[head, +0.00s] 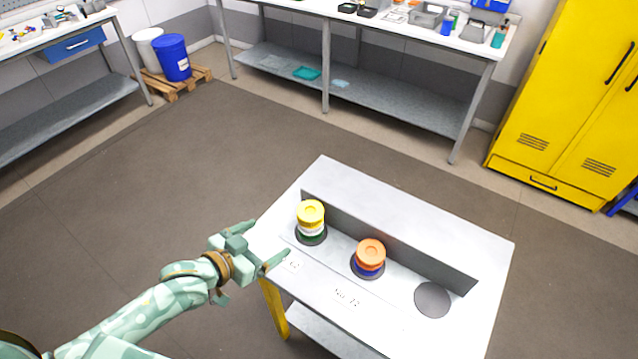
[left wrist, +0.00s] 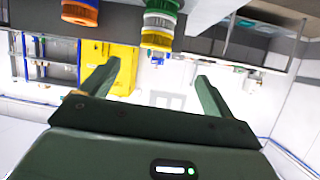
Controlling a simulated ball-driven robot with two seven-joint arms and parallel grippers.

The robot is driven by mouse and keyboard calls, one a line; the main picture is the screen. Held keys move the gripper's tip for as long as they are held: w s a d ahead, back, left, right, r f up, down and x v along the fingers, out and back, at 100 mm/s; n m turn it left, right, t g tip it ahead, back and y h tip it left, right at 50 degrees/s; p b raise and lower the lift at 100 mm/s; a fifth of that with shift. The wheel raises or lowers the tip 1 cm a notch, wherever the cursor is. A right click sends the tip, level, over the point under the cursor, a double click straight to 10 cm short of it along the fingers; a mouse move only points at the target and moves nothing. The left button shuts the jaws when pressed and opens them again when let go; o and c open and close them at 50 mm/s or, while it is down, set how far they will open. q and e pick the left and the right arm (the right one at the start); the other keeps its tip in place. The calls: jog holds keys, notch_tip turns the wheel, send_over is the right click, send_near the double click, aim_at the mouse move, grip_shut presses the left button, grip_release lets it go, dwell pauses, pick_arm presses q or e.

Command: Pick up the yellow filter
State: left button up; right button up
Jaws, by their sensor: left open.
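The yellow filter (head: 310,209) is the top piece of a stack, above a white piece (head: 311,228) and a green piece (head: 311,237), on a dark disc at the table's left end. My left gripper (head: 262,245) is open and empty, to the left of and apart from this stack, near the table's left edge. The left wrist view appears upside down; there the yellow filter (left wrist: 156,41) is at the stack's lower end in the picture, beyond the spread fingers (left wrist: 154,80). My right gripper is not in view.
A second stack, orange (head: 371,249) over blue, stands on the middle disc. The right disc (head: 432,300) is bare. A grey upright panel (head: 400,250) runs behind the discs on the white table (head: 470,235). Open floor lies left of the table.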

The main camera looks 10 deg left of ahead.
pick_arm(q)
jog(key=r, duration=0.1)
jog(key=b, duration=0.1)
send_near(308, 213)
jog(key=d, duration=0.1)
jog(key=shift+n, duration=0.3)
jog(key=w, duration=0.1)
jog(key=w+f, duration=0.2)
jog(key=w, duration=0.1)
jog(key=shift+d+f+b, duration=0.15)
jog(key=shift+d+b, duration=0.15)
jog(key=shift+b, duration=0.05)
jog(key=shift+w+f, duration=0.15)
jog(key=shift+w, duration=0.15)
jog(key=shift+w+d, duration=0.2)
jog(key=shift+d, duration=0.05)
jog(key=b+x, duration=0.1)
jog(key=x, duration=0.4)
jog(key=shift+w, duration=0.1)
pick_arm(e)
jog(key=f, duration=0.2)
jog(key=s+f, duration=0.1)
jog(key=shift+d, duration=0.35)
pick_arm(q)
jog(key=c, duration=1.1)
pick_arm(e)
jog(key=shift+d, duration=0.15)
